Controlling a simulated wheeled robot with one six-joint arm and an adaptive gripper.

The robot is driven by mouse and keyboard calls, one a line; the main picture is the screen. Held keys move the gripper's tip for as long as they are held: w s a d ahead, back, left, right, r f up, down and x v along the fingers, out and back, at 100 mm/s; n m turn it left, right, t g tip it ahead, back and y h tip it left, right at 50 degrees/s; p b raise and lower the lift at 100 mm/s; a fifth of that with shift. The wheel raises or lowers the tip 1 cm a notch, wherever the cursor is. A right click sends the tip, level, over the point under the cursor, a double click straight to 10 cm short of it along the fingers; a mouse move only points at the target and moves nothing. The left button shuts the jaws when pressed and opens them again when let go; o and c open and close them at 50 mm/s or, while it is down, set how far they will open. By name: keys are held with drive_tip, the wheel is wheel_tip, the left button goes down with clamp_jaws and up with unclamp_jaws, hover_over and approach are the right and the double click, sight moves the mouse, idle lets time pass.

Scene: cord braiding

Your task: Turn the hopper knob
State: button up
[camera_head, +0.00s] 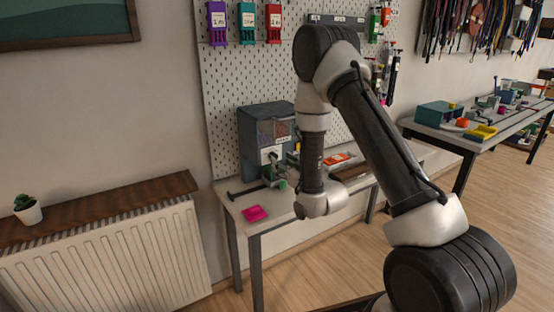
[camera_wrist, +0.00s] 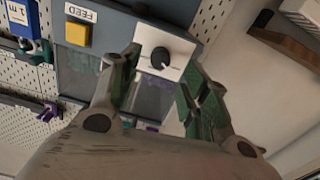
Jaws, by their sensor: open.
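The hopper (camera_head: 256,150) is a blue-grey box with clear windows, standing on a small table in front of the pegboard. In the wrist view its knob (camera_wrist: 160,57) is a round black dial with a pale pointer mark, set on a white plate (camera_wrist: 172,42). My gripper (camera_wrist: 161,66) is open and empty, its two green-lined fingers spread to either side of the knob. I cannot tell how far the fingertips are from the panel. In the head view my gripper (camera_head: 277,172) is small and partly hidden in front of the hopper.
A yellow button (camera_wrist: 76,33) sits beside a FEED label on the hopper panel. A magenta item (camera_head: 255,213) lies on the table (camera_head: 285,211), near its front left. A radiator (camera_head: 110,255) stands to the left. A second workbench (camera_head: 470,143) stands to the right.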

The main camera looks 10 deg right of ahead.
drive_tip(key=x, duration=0.5)
clamp_jaws()
